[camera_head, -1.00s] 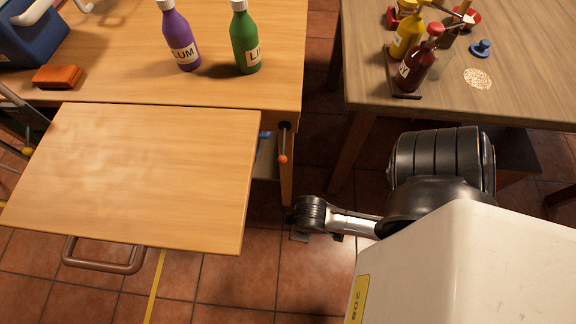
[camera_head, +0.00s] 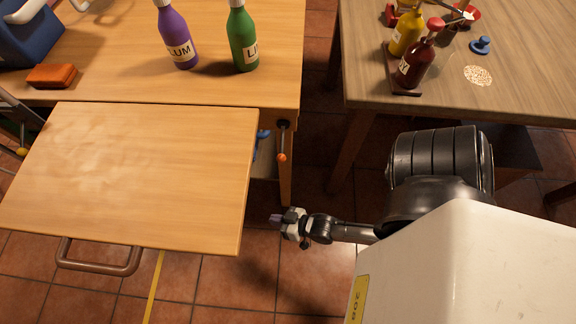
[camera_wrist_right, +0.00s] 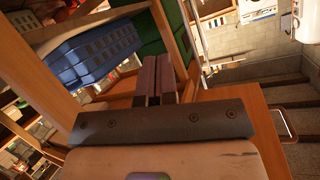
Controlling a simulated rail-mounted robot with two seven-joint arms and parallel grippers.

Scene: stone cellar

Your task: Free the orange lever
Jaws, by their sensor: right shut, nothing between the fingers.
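The orange lever (camera_head: 282,157) hangs on the right side of the left wooden workbench, below a dark round pivot (camera_head: 283,125). A pulled-out wooden leaf (camera_head: 130,180) with a metal handle (camera_head: 100,257) extends to its left. My right gripper (camera_head: 276,219) is shut and empty, pointing left, in front of and below the lever and apart from it. In the right wrist view its purplish fingers (camera_wrist_right: 155,80) lie together, and I cannot make out the lever. My left gripper is not in view.
A blue object (camera_head: 262,142) shows beneath the leaf, close to the lever; a blue crate (camera_wrist_right: 90,55) fills the wrist view's upper left. Purple (camera_head: 178,38) and green (camera_head: 243,40) bottles stand on the workbench. Another table (camera_head: 520,80) stands right. Tiled floor between is open.

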